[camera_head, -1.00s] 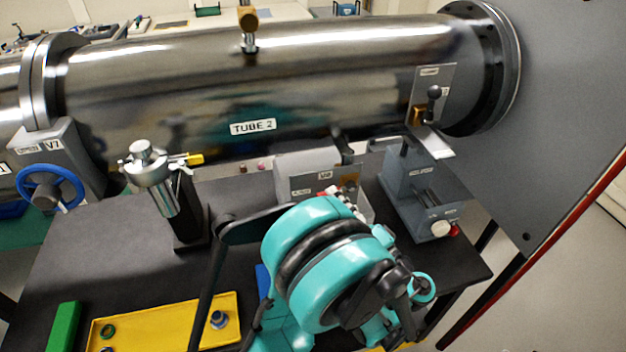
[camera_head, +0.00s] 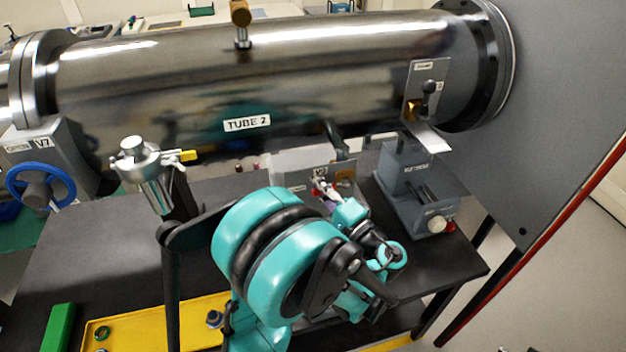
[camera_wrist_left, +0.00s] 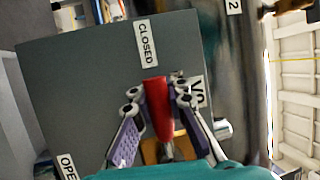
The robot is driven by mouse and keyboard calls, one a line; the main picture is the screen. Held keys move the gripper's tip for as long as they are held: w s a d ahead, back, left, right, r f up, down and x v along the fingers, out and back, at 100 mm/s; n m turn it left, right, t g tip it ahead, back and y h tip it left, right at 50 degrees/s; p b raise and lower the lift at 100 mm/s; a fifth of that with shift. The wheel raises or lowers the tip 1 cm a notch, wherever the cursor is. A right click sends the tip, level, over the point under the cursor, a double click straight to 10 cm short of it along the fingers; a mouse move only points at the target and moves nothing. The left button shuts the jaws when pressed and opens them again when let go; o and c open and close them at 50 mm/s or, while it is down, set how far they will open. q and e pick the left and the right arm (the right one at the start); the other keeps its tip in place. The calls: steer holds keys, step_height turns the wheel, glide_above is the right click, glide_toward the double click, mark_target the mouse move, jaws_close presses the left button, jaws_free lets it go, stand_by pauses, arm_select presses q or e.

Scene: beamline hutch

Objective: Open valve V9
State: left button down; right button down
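The valve is a grey box (camera_head: 290,172) under the tube, partly hidden by my left arm in the head view. In the left wrist view its grey face (camera_wrist_left: 75,90) bears a CLOSED label (camera_wrist_left: 146,43), a partly cut OPEN label (camera_wrist_left: 67,167) and a partly covered V label. A red lever handle (camera_wrist_left: 158,110) points toward the CLOSED label, above a brass-coloured part (camera_wrist_left: 152,150). My left gripper (camera_wrist_left: 160,92), also in the head view (camera_head: 322,190), has its purple-padded fingers apart, one on each side of the handle; contact is unclear. My right gripper is not in view.
The large steel TUBE 2 (camera_head: 200,80) runs above the valve. A grey slide unit (camera_head: 410,190) stands to its right, a metal post fitting (camera_head: 150,175) to its left. V7 with a blue handwheel (camera_head: 42,186) is far left. A yellow tray (camera_head: 130,325) lies on the black table.

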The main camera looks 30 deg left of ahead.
mark_target(318, 193)
arm_select(q)
steer(key=shift+f, duration=0.1)
stand_by(0.3)
steer(key=shift+w+d+f+n+g+h, duration=0.15)
steer(key=shift+f+n+g+h, duration=0.2)
steer(key=shift+f+n, duration=0.6)
steer(key=shift+w+d+f+n+g+h, duration=0.1)
steer(key=shift+f+n+h, duration=0.35)
steer(key=shift+n, duration=0.85)
steer(key=shift+w+d+f+n+g+h, duration=0.15)
steer(key=shift+f+n+g+h, duration=0.2)
steer(key=shift+f+n, duration=0.6)
steer(key=shift+a+r, duration=0.1)
steer(key=shift+r, duration=0.15)
steer(key=c, duration=1.5)
jaws_free()
steer(key=shift+o, duration=0.2)
steer(key=v, duration=1.2)
